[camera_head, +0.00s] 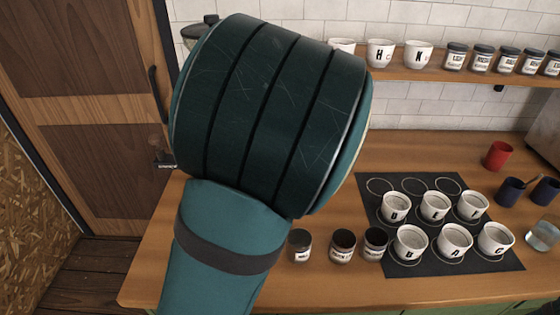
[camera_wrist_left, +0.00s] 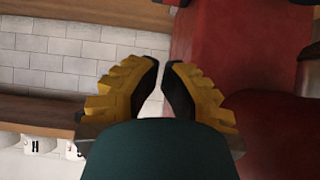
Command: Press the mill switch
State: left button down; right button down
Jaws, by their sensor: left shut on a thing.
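In the left wrist view my left gripper (camera_wrist_left: 161,75) has its yellow ridged fingers close together, with a narrow gap at the dark tips. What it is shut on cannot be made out. A large red body (camera_wrist_left: 226,48), perhaps the mill, fills the right side behind the fingers. Whether the fingers touch it I cannot tell. No switch can be made out in either view. In the head view a big teal link of my own arm covers the middle left and hides what is behind it. My right gripper is not in view.
On the wooden counter (camera_head: 160,270), a dark mat (camera_head: 398,268) holds several lettered cups. Several small jars (camera_head: 300,246) stand left of it. A red cup (camera_head: 498,155) and blue cups (camera_head: 510,191) stand at the right. A wall shelf (camera_head: 400,74) carries more cups and jars.

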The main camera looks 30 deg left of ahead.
pick_arm(q)
jog(key=shift+s+r, duration=0.1)
dwell(0.3)
jog(key=b+x, duration=0.4)
jog(key=x, duration=0.6)
jog(key=shift+a+f, duration=0.1)
jog(key=shift+f, duration=0.2)
notch_tip(320, 180, down, 2)
jog(key=shift+f+b, duration=0.2)
jog(key=shift+b, duration=0.3)
jog(key=shift+f, duration=0.5)
jog(key=shift+w+f, duration=0.1)
jog(key=shift+w, duration=0.15)
